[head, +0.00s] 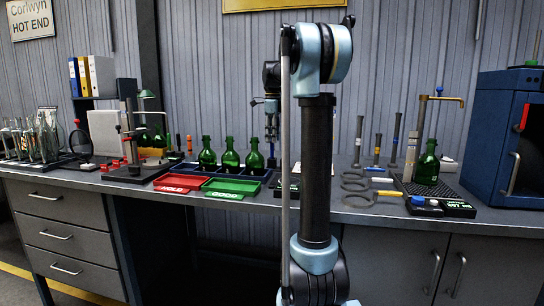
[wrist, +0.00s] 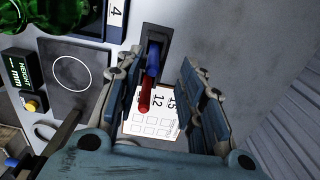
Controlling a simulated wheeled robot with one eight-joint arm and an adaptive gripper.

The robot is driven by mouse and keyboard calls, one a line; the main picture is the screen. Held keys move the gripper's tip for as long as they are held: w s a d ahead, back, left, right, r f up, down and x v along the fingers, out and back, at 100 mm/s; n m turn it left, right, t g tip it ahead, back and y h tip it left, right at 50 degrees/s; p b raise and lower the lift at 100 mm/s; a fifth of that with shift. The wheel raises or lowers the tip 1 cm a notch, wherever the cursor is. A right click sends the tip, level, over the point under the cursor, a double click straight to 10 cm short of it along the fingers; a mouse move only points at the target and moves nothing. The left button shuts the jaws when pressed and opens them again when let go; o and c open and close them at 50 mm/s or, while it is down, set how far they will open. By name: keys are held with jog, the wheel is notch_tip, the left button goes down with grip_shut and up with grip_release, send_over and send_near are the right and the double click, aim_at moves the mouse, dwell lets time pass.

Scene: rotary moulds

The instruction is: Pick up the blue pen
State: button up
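In the wrist view a blue pen (wrist: 153,58) stands in a dark holder (wrist: 165,36), beside a red pen (wrist: 146,97) that overlaps it in the picture. My gripper (wrist: 160,64) is open, with one finger to the left of the pens and one to the right. Both pens show in the gap, and I see nothing gripped. I cannot tell whether a finger touches the blue pen.
A printed card (wrist: 155,127) lies near the pens. A height gauge display (wrist: 28,80) and a plate with a circle (wrist: 72,80) are at left. Green bottles (head: 230,158) stand behind a red tray (head: 178,184) and a green tray (head: 232,187). A blue cabinet (head: 488,130) is at right.

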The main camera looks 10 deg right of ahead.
aim_at(272, 147)
jog(key=shift+s+a+f, duration=0.1)
jog(key=shift+s+f, duration=0.1)
jog(key=shift+f, duration=1.15)
jog(key=shift+s+a+f, duration=0.1)
jog(key=shift+s+f, duration=0.05)
jog(key=shift+f, duration=1.2)
jog(key=shift+d, duration=0.1)
grip_shut()
